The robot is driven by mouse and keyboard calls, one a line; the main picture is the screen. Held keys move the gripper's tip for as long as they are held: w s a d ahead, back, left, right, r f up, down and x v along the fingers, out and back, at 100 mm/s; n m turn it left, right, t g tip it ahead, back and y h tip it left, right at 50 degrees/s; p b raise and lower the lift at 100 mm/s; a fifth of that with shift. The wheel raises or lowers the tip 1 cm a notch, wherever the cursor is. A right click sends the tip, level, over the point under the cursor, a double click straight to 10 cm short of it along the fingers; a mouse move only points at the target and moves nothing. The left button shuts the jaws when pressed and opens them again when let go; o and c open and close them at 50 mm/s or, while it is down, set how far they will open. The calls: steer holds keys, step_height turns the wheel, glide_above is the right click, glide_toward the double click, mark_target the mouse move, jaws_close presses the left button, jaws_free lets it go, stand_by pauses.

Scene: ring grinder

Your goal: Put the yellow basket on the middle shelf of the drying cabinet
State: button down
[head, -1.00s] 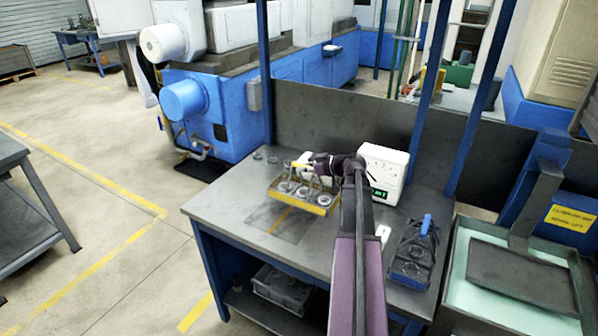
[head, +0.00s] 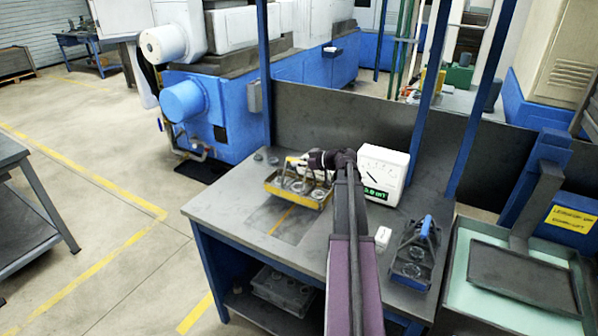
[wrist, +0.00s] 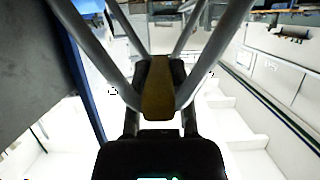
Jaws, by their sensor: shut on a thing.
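The yellow basket (head: 312,203) is at the work table's middle, with several metal rings in it. My gripper (head: 294,162) is above the basket, shut on its handle. In the wrist view my gripper (wrist: 158,120) closes around the yellow handle grip (wrist: 158,85), with grey metal rods spreading from it. The basket looks roughly level and seems just off the table top; the gap is hard to judge. I cannot make out a drying cabinet with a middle shelf in these views.
On the table (head: 228,212) stand a white gauge box (head: 384,172), a small white item (head: 382,238) and a dark blue-handled basket (head: 412,270). Blue posts (head: 430,90) rise at its back edge. A tank (head: 458,270) is at right. Floor (head: 110,215) at left is open.

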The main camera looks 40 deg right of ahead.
steer(key=shift+f+b, duration=1.75)
steer(key=shift+f, duration=0.15)
steer(key=c, duration=0.6)
jaws_free()
steer(key=shift+o, duration=0.2)
steer(key=shift+r, duration=0.2)
steer(key=p+v, duration=0.4)
steer(key=v, duration=0.8)
